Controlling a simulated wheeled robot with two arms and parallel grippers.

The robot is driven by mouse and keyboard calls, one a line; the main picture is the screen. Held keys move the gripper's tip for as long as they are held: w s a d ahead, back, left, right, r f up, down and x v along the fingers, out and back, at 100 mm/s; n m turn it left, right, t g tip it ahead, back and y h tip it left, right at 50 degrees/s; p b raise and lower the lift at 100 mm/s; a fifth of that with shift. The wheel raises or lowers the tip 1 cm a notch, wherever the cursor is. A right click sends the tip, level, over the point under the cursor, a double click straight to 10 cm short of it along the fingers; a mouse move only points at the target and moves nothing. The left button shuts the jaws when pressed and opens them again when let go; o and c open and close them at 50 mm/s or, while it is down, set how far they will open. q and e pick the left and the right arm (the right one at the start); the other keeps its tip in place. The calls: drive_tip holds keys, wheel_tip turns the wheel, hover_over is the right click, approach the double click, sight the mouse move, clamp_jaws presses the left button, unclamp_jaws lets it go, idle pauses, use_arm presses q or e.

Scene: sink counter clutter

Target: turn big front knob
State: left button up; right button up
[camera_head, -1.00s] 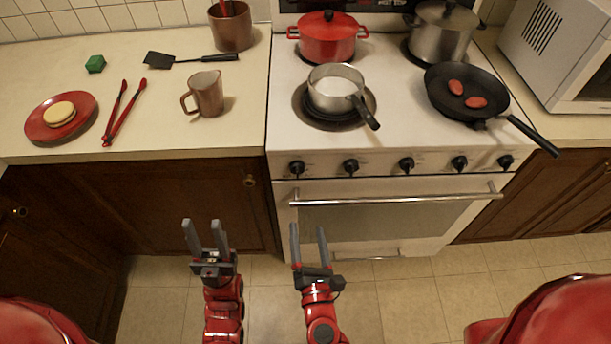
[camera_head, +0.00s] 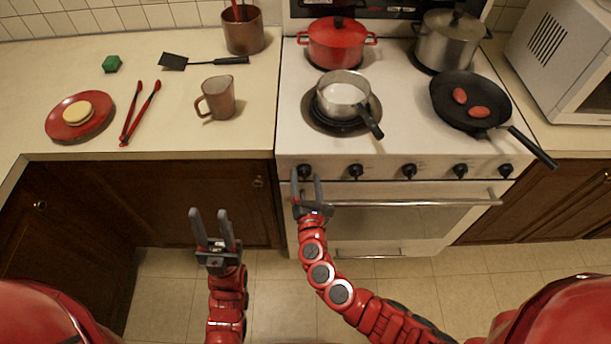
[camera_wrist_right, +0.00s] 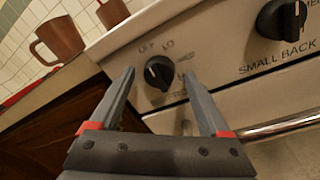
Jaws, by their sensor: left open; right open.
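The stove front carries a row of black knobs. The leftmost knob (camera_head: 304,172) is just beyond my right gripper (camera_head: 307,182), which is open with its fingers pointing at it. In the right wrist view the same knob (camera_wrist_right: 158,72) lies between and ahead of the open fingertips (camera_wrist_right: 158,78), with no visible contact. Its label is partly hidden by the fingers. The knob to its right (camera_wrist_right: 282,20) is marked "SMALL BACK" in the right wrist view. My left gripper (camera_head: 212,215) is open and empty in front of the lower cabinet.
The oven handle (camera_head: 420,202) runs just below the knobs. A saucepan (camera_head: 343,95), red pot (camera_head: 337,42), steel pot (camera_head: 447,42) and frying pan (camera_head: 470,102) stand on the stove. A brown mug (camera_head: 219,98) stands on the left counter. The floor in front is clear.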

drive_tip(key=shift+w, duration=0.25)
